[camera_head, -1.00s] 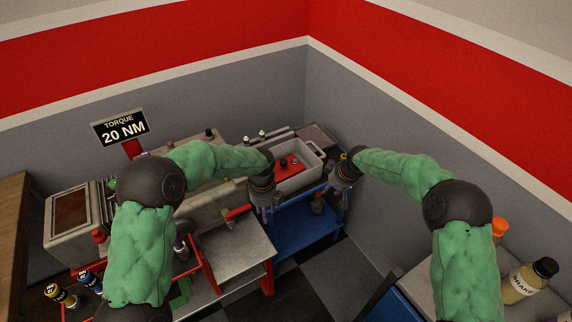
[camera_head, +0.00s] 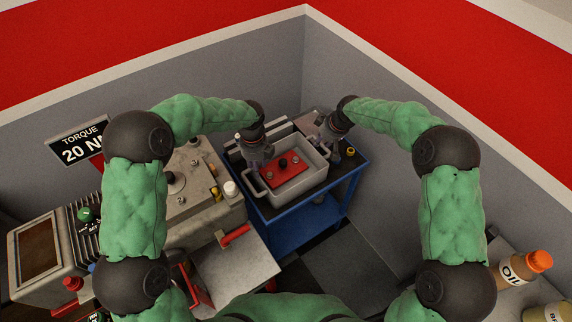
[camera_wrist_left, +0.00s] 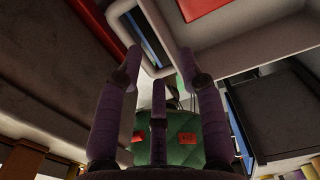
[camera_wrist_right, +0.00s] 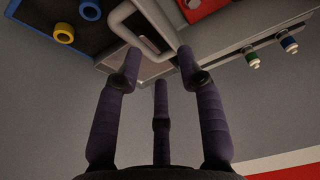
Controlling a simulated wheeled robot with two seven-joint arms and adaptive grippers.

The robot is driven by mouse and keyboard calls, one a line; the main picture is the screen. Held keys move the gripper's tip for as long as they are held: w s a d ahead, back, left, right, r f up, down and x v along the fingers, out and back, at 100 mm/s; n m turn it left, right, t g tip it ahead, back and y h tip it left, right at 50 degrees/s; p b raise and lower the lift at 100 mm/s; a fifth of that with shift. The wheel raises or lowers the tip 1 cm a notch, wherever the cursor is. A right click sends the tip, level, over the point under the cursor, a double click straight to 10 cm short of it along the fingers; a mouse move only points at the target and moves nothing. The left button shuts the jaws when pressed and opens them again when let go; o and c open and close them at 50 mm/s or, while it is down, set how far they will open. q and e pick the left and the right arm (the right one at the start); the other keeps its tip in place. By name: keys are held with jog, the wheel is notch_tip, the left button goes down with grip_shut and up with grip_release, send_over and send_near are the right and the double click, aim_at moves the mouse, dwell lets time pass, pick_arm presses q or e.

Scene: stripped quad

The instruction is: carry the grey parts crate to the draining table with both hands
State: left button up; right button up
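The grey parts crate (camera_head: 302,187) stands on a blue-framed cart (camera_head: 262,212) with a dark top, a red piece (camera_head: 284,171) inside it. My left gripper (camera_head: 257,164) is at the crate's left end. In the left wrist view its fingers (camera_wrist_left: 158,58) are spread, with a pale handle (camera_wrist_left: 150,68) near their tips. My right gripper (camera_head: 332,147) is at the right end. In the right wrist view its fingers (camera_wrist_right: 157,56) are apart near the handle loop (camera_wrist_right: 124,18). Contact with either handle is unclear. I cannot tell which surface is the draining table.
A grey bench-top machine (camera_head: 175,190) and a flat metal shelf (camera_head: 240,270) with a red handle (camera_head: 236,235) stand left of the cart. A yellow ring (camera_head: 350,151) lies right of the crate. Bottles (camera_head: 520,268) stand at the lower right. Walls meet behind the cart.

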aim_at(261, 190)
pick_arm(q)
jog(key=shift+s, duration=0.1)
pick_arm(e)
jog(key=shift+s, duration=0.1)
